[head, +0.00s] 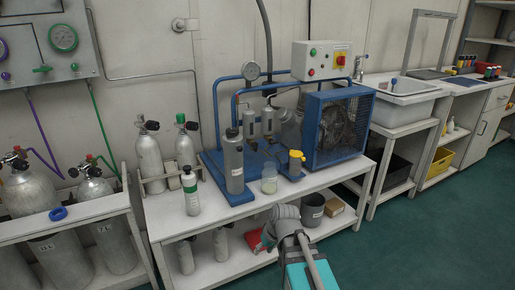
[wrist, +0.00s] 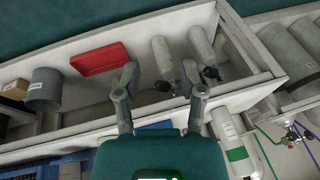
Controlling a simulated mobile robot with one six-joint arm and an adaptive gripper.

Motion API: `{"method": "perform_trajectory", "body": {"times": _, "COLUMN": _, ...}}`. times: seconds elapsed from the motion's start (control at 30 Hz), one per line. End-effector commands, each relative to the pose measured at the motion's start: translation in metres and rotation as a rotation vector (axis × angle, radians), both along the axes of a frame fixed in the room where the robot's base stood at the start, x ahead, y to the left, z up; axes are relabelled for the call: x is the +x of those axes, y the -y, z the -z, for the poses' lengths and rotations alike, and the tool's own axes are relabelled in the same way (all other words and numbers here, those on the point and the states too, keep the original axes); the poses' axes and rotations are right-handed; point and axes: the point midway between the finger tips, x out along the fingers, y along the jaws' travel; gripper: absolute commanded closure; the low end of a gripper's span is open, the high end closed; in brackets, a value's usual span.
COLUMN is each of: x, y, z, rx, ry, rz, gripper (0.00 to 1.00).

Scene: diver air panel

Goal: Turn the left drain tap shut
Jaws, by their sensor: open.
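In the head view two grey separator bowls stand side by side at the front of the blue compressor, the left bowl (head: 249,122) and the right bowl (head: 268,118). A small dark fitting, apparently the left drain tap (head: 252,146), shows under the left bowl; its handle position is too small to tell. In the wrist view my gripper (wrist: 161,74) is open and empty, its two fingers spread above the bench front. The taps are not discernible in the wrist view. In the head view my arm reaches in front of the bench; my fingers cannot be made out there.
A tall grey cylinder (head: 233,162), a glass jar (head: 269,180) and a yellow-topped item (head: 296,163) stand close before the bowls. A green-banded bottle (head: 190,190) stands left. A red tray (wrist: 99,59) and grey bucket (wrist: 44,90) are on the lower shelf.

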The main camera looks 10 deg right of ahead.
Motion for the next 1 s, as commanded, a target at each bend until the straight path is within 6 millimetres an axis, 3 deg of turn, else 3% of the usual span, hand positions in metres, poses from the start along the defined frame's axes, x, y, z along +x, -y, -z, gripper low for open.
{"method": "perform_trajectory", "body": {"times": 0.03, "x": 0.018, "y": -0.005, "z": -0.005, "rx": 0.046, "ry": 0.056, "rz": -0.027, "gripper": 0.48}}
{"method": "perform_trajectory", "body": {"times": 0.23, "x": 0.082, "y": -0.022, "z": -0.037, "rx": 0.223, "ry": 0.341, "rz": -0.120, "gripper": 0.48}}
{"method": "perform_trajectory", "body": {"times": 0.47, "x": 0.152, "y": -0.017, "z": -0.087, "rx": 0.342, "ry": 0.693, "rz": -0.124, "gripper": 0.48}}
{"method": "perform_trajectory", "body": {"times": 0.7, "x": 0.215, "y": 0.020, "z": -0.138, "rx": 0.361, "ry": 1.022, "rz": -0.016, "gripper": 0.48}}
{"method": "perform_trajectory", "body": {"times": 1.0, "x": 0.254, "y": 0.070, "z": -0.171, "rx": 0.306, "ry": 1.228, "rz": 0.144, "gripper": 0.48}}
